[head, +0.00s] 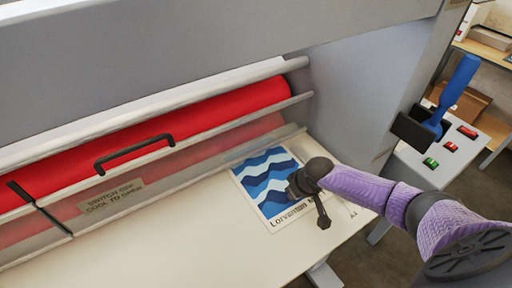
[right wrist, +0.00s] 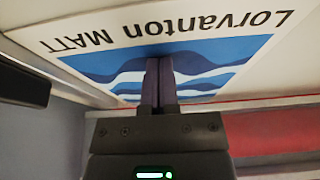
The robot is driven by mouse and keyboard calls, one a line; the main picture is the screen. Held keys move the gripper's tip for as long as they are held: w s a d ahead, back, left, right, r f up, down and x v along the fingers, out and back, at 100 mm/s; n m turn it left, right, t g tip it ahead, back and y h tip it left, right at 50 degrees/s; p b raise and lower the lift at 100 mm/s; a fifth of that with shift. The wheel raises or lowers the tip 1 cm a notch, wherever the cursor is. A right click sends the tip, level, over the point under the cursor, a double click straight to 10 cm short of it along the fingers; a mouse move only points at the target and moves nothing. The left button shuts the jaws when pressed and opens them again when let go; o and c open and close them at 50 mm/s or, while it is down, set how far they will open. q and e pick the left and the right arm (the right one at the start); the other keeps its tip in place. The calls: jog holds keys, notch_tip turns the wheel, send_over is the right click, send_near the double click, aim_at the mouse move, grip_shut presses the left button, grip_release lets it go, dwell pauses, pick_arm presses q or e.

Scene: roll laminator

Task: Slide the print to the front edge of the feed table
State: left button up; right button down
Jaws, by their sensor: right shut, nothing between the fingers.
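The print (head: 268,184), a white sheet with blue waves and dark lettering, lies flat on the pale feed table (head: 190,235), near its right end and in front of the rollers. My right gripper (head: 292,193) is over the right part of the print, its fingers shut with nothing between them. The right wrist view shows the closed fingers (right wrist: 159,75) over the blue waves of the print (right wrist: 105,62), close to the lettering, which appears upside down. I cannot tell whether the fingertips touch the sheet. My gripper and wrist hide part of the print. My left gripper is not in view.
Behind the table is a red roller (head: 230,103) under a clear guard with a black handle (head: 133,153) and a label (head: 112,198). The table's left part is bare.

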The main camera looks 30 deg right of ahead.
aim_at(300, 207)
jog(key=shift+s, duration=0.5)
jog(key=shift+s+f, duration=0.1)
jog(key=shift+s, duration=0.05)
jog(key=shift+s+d+p, duration=0.1)
jog(key=shift+s+p, duration=0.75)
jog(key=shift+p, duration=0.3)
jog(key=shift+s, duration=0.35)
jog(key=shift+w+r+p, duration=0.1)
jog(key=shift+r+p, duration=1.05)
jog(key=shift+p, duration=0.15)
